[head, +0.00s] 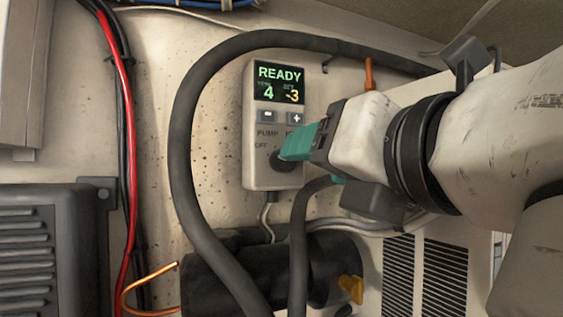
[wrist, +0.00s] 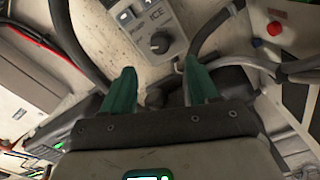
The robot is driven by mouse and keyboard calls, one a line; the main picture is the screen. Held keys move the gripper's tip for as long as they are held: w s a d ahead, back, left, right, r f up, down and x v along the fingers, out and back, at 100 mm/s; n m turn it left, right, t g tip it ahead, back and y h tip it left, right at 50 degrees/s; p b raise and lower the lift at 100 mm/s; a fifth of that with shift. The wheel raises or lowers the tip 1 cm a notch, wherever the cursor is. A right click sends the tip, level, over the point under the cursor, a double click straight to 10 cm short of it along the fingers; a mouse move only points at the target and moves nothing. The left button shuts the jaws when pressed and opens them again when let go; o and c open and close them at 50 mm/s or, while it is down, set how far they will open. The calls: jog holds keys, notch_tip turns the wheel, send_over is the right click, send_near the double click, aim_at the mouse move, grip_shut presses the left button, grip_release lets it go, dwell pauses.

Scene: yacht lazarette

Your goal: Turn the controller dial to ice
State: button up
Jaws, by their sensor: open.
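The controller (head: 254,130) is a pale upright box on the wall. Its screen (head: 279,82) reads READY, with 4 on the left and -3 on the right. Minus and plus buttons sit below it, then the labels PUMP and OFF; another label is mostly hidden by my gripper. In the wrist view the label ICE (wrist: 154,16) shows above the round grey dial (wrist: 160,42). The dial's pointer direction is too small to tell. My gripper (wrist: 161,78) has its teal fingers spread and empty. The dial appears beyond the fingertips, between their lines. In the head view the fingers (head: 298,145) partly cover the dial.
A thick black hose (head: 182,150) loops around the controller's left and top. A dark pump-like cylinder (head: 225,272) with a yellow fitting lies below. A vented panel (head: 445,280) is at lower right.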

aim_at(279, 165)
jog(key=p+x, duration=0.1)
jog(key=x, duration=0.6)
jog(key=shift+w, duration=0.3)
jog(key=shift+a, duration=0.1)
jog(key=c, duration=1)
